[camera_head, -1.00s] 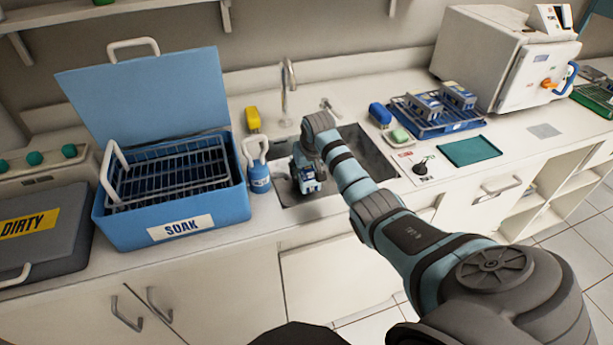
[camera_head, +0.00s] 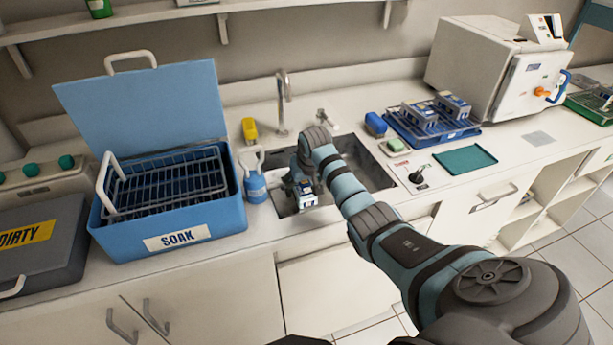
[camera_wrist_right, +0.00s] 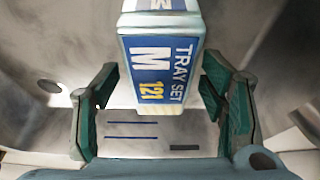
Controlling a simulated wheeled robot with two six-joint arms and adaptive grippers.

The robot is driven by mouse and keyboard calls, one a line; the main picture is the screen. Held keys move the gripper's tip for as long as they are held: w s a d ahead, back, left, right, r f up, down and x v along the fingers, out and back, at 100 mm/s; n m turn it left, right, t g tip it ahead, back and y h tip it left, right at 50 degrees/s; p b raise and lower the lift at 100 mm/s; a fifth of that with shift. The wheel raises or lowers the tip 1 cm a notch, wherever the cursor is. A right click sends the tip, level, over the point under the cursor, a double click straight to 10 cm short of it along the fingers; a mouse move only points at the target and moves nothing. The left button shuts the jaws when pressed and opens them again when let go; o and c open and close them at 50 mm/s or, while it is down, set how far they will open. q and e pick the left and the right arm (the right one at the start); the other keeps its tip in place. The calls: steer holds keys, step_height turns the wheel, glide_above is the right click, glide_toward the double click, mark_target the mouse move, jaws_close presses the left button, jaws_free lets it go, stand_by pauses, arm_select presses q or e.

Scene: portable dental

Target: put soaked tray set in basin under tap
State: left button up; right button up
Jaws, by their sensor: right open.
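The tray set (camera_head: 307,201), a small block with a blue and white label, is in the left part of the steel basin (camera_head: 372,165). In the right wrist view the tray set (camera_wrist_right: 158,70) reads "TRAY SET M 121". My right gripper (camera_wrist_right: 160,88) is open, with a green-padded finger on each side of the tray set and visible gaps to both. In the head view my right gripper (camera_head: 302,185) is low in the basin, partly hidden by its wrist. The tap (camera_head: 283,100) stands behind the basin. My left gripper is not in view.
An open blue SOAK box (camera_head: 222,222) with a wire rack stands left of the basin. A blue rack (camera_head: 428,132) with tray sets, a green mat (camera_head: 464,160) and a white sterilizer (camera_head: 480,65) are at the right.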

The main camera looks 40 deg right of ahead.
steer(key=p+v, duration=0.3)
steer(key=v, duration=0.7)
steer(key=shift+s+r, duration=0.1)
steer(key=shift+r, duration=0.2)
steer(key=shift+s+a+r, duration=0.15)
steer(key=shift+s+r, duration=0.05)
steer(key=shift+r, duration=0.2)
